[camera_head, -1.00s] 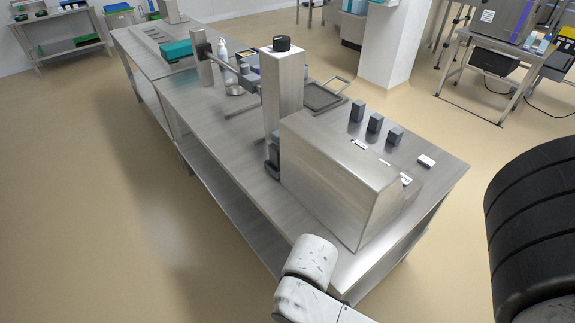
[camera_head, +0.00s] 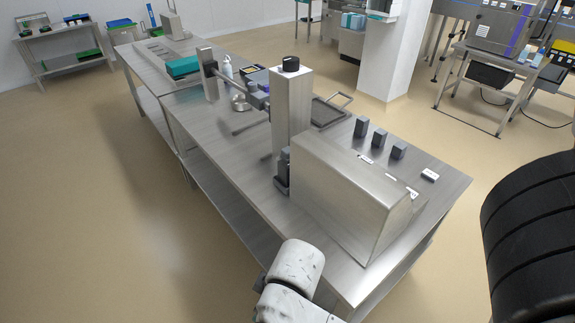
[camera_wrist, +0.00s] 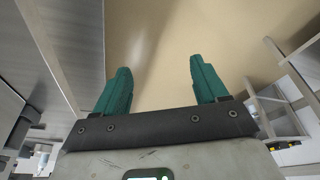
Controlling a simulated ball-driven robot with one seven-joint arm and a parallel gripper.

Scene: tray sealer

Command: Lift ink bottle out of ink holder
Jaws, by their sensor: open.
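My gripper (camera_wrist: 159,68) shows in the wrist view with its two green fingers wide apart and nothing between them. Beyond the fingers is bare tan floor. I cannot pick out an ink bottle or an ink holder for certain in either view. In the head view, a steel machine with a tall column (camera_head: 291,108) and a sloped housing (camera_head: 345,195) stands on the steel table (camera_head: 222,147). Three small dark blocks (camera_head: 380,138) stand behind the housing. A pale bottle (camera_head: 228,68) stands farther back. My gripper is outside the head view.
A tray with a handle (camera_head: 328,112) lies behind the column. A teal box (camera_head: 183,67) sits on the far table. The table's side edge shows at the left in the wrist view (camera_wrist: 62,60). Open floor (camera_head: 85,200) lies left of the table in the head view.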

